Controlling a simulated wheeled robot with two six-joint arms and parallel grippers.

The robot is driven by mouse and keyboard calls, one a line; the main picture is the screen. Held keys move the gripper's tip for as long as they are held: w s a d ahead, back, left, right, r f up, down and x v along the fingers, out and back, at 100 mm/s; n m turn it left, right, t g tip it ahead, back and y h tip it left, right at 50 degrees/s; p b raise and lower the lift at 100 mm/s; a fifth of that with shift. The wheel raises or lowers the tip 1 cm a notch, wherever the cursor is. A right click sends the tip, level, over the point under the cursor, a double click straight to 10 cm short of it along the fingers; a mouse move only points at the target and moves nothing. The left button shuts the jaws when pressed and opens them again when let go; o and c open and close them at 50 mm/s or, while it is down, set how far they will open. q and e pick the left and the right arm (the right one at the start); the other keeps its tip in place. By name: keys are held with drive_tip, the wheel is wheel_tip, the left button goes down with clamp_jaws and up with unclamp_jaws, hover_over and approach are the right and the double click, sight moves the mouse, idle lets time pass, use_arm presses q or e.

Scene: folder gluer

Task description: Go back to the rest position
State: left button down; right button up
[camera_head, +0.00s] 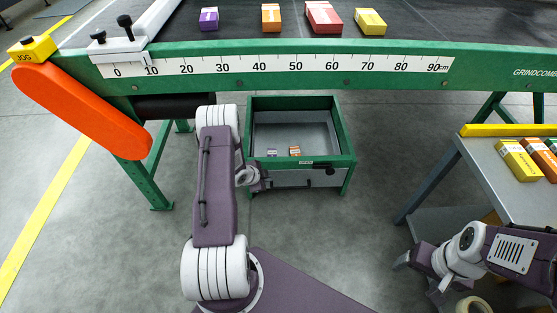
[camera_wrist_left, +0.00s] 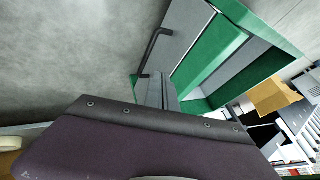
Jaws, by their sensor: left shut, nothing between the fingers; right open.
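My left gripper (camera_head: 262,180) hangs in front of the green-framed bin (camera_head: 346,150) under the conveyor, near its left front corner. Its fingers are shut with nothing between them. In the left wrist view the shut fingers (camera_wrist_left: 157,92) point toward the bin's grey front and its dark bar handle (camera_wrist_left: 150,52); I cannot tell whether they touch it. My right gripper (camera_head: 416,275) is open and empty, low beside the grey side table at the right.
Purple (camera_head: 209,19), orange (camera_head: 271,17), red (camera_head: 323,17) and yellow (camera_head: 370,21) boxes stand on the dark belt behind the ruler (camera_head: 270,63). Two small boxes (camera_head: 294,151) lie in the bin. The side table (camera_head: 490,170) holds more boxes. An orange guard (camera_head: 80,110) is at left.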

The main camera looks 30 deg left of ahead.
use_arm(q)
drive_tip(key=w+d+r+m+t, duration=0.1)
drive_tip(key=w+d+r+m, duration=0.1)
drive_tip(key=w+d+r, duration=0.45)
drive_tip(key=w+d+r+m+t, duration=0.1)
drive_tip(key=w+d+r, duration=0.2)
drive_tip(key=r, duration=0.7)
drive_tip(key=s+d+r+n, duration=0.25)
drive_tip(key=d+r, duration=0.25)
drive_tip(key=r, duration=0.4)
drive_tip(key=s+d+f+n+g, duration=0.2)
drive_tip(key=s+n+g, duration=0.25)
drive_tip(key=s, duration=0.85)
drive_tip(key=s+d+f+n+g, duration=0.15)
drive_tip(key=s+n+g, duration=0.35)
drive_tip(key=s, duration=0.8)
wheel_tip(320, 180, up, 36)
drive_tip(key=n+t+p, duration=0.1)
drive_tip(key=p, duration=3.5)
drive_tip(key=shift+r+n+y+p, duration=0.25)
drive_tip(key=shift+n+y+p, duration=0.05)
drive_tip(key=shift+y+p, duration=0.1)
drive_tip(key=shift+a+f, duration=0.1)
